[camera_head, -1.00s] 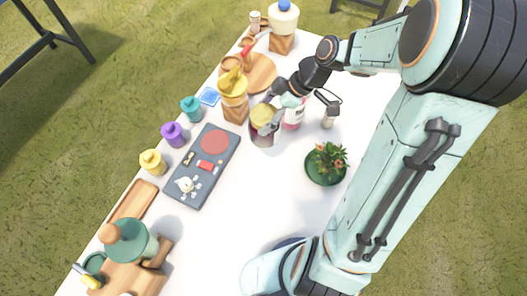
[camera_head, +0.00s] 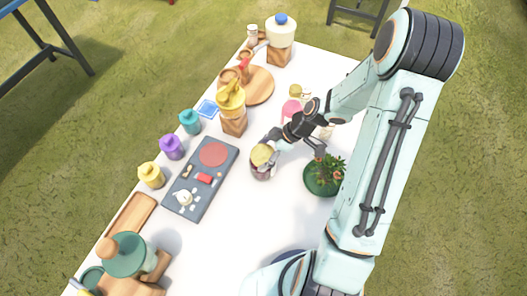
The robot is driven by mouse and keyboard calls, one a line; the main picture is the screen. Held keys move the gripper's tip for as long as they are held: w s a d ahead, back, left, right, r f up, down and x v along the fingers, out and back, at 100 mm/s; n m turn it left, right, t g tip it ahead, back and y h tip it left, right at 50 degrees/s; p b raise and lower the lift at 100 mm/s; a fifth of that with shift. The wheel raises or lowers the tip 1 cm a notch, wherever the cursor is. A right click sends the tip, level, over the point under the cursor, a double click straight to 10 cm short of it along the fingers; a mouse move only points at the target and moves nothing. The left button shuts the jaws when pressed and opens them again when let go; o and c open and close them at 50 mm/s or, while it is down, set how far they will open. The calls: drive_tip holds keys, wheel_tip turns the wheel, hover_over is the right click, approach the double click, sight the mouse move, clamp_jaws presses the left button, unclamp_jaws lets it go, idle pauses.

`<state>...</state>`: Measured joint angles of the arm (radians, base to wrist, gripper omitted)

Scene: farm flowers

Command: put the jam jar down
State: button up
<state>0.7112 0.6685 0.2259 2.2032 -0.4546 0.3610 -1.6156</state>
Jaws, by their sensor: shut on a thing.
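The jam jar (camera_head: 261,168), with a yellowish lid and a dark reddish body, is upright near the middle of the white table, just right of the grey tray board. My gripper (camera_head: 272,152) reaches it from the upper right and is shut on it. The gripper's body partly hides the jar's right side. I cannot tell whether the jar's base touches the table or hangs slightly above it.
A potted plant (camera_head: 323,178) stands close on the right. The grey board (camera_head: 183,205) lies to the left, with a yellow-topped dispenser (camera_head: 232,105) behind. A pink item (camera_head: 291,108) and a second yellow-lidded jar (camera_head: 296,91) stand behind my gripper. The table's front middle is clear.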

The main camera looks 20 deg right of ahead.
drive_tip(key=shift+f, duration=0.1)
drive_tip(key=o, duration=1.2)
drive_tip(key=shift+o, duration=0.2)
drive_tip(key=v, duration=1.2)
drive_tip(key=s+a+r+m+g+h, duration=0.1)
drive_tip(key=s+a+r+m, duration=0.3)
drive_tip(key=s, duration=0.4)
drive_tip(key=s+a+r+m+g+h, duration=0.1)
drive_tip(key=s+a+r+m+h, duration=0.2)
drive_tip(key=s+a+m, duration=0.3)
drive_tip(key=s+m+h, duration=0.1)
drive_tip(key=s+m, duration=0.1)
drive_tip(key=m, duration=0.1)
drive_tip(key=shift+s+a+r, duration=0.15)
drive_tip(key=shift+a+r, duration=0.15)
drive_tip(key=shift+r, duration=0.05)
